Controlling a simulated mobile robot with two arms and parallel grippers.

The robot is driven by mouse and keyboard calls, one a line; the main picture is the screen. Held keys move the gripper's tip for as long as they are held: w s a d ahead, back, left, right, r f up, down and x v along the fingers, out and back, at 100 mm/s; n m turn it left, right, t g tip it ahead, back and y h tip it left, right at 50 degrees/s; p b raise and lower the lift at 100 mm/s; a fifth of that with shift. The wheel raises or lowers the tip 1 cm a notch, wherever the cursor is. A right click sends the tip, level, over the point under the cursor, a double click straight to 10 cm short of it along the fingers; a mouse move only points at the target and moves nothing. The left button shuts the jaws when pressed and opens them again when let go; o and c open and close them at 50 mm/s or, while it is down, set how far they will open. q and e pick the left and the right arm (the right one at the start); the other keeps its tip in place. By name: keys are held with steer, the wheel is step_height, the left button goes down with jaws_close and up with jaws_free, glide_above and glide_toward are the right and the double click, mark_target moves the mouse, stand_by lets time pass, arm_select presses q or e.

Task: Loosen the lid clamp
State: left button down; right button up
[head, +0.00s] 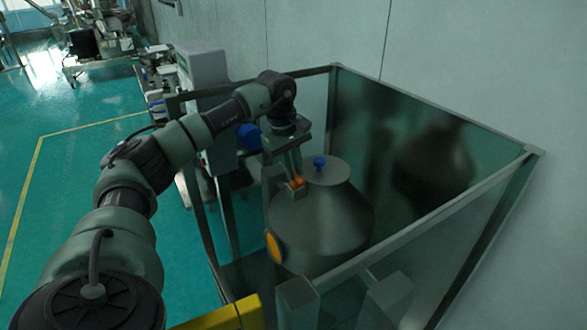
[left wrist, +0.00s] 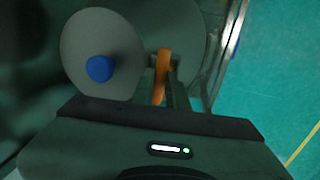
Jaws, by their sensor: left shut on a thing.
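The vibrating sieve (head: 325,225) is a dark grey cone-topped vessel inside a framed enclosure. Its round lid (head: 328,171) has a blue knob (head: 319,162) on top; the lid (left wrist: 85,40) and knob (left wrist: 99,68) also show in the left wrist view. The orange lid clamp (head: 297,182) is at the left edge of the lid, and in the left wrist view the clamp (left wrist: 162,72) stands beside the lid. My left gripper (head: 293,174) points down at the lid edge and is shut on the clamp. Its fingertips are partly hidden. My right gripper is not in view.
The enclosure has a metal frame (head: 430,238) and dark panels around the sieve, close to my left arm. An orange disc (head: 273,247) is on the sieve's side. A grey cabinet (head: 203,68) stands behind. Green floor (head: 90,150) at the left is open.

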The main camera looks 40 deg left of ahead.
arm_select(q)
steer(key=shift+d+f, duration=0.1)
steer(key=c, duration=1.4)
jaws_free()
steer(key=shift+s+r+b, duration=0.1)
steer(key=shift+r+b, duration=0.2)
steer(key=shift+r, duration=0.3)
step_height(320, 180, up, 6)
steer(key=s+b, duration=0.1)
steer(key=shift+s+a+r+b, duration=0.15)
steer(key=shift+a+r+b, duration=0.1)
steer(key=shift+b, duration=0.1)
